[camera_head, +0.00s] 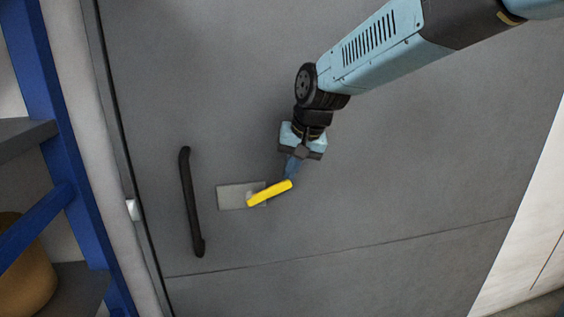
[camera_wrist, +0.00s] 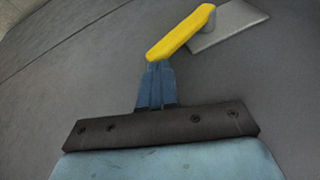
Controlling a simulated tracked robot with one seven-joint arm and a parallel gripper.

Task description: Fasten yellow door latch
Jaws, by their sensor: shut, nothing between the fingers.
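The yellow latch handle (camera_head: 270,193) is a short bar on a light grey plate (camera_head: 232,197) fixed to the dark grey door (camera_head: 380,190). The bar is tilted, its right end higher than its left in the head view. My gripper (camera_head: 290,178) is shut, with its blue fingertips at the bar's right end. In the wrist view the shut fingertips (camera_wrist: 157,70) meet the lower left end of the yellow handle (camera_wrist: 180,32), with nothing between them. I cannot tell whether they press on it or only overlap it in view. The plate (camera_wrist: 228,24) shows at the upper right there.
A black vertical pull handle (camera_head: 190,205) stands on the door left of the latch plate. A blue frame with shelves (camera_head: 60,160) and a brownish round container (camera_head: 27,270) are at the far left. The door surface right of the latch is clear.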

